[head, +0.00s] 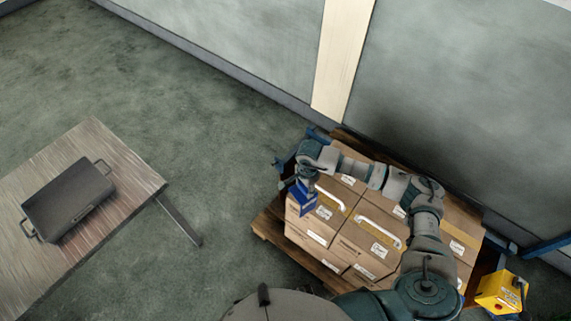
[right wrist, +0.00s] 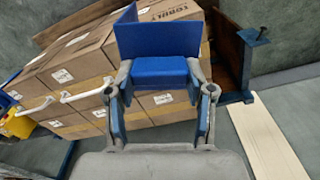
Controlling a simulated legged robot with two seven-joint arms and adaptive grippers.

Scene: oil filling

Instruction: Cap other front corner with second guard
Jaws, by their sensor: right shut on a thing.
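My right gripper (head: 310,182) is shut on a blue corner guard (head: 302,197). The guard is at the near left top corner of a stack of cardboard boxes (head: 352,238); I cannot tell whether it touches the cardboard. In the right wrist view the guard (right wrist: 160,75) sits between the fingers of the gripper (right wrist: 163,95), its upright blue walls facing the boxes (right wrist: 92,70). It hides part of the stack there. My right arm reaches across the stack and covers part of its top. My left gripper is not in view.
The boxes stand on a wooden pallet (head: 268,226), with white handle-like strips (head: 378,225) on top. A yellow box (head: 500,292) with a red button is at lower right. A table (head: 125,165) with a grey tray (head: 68,200) stands left. Floor between is mostly clear.

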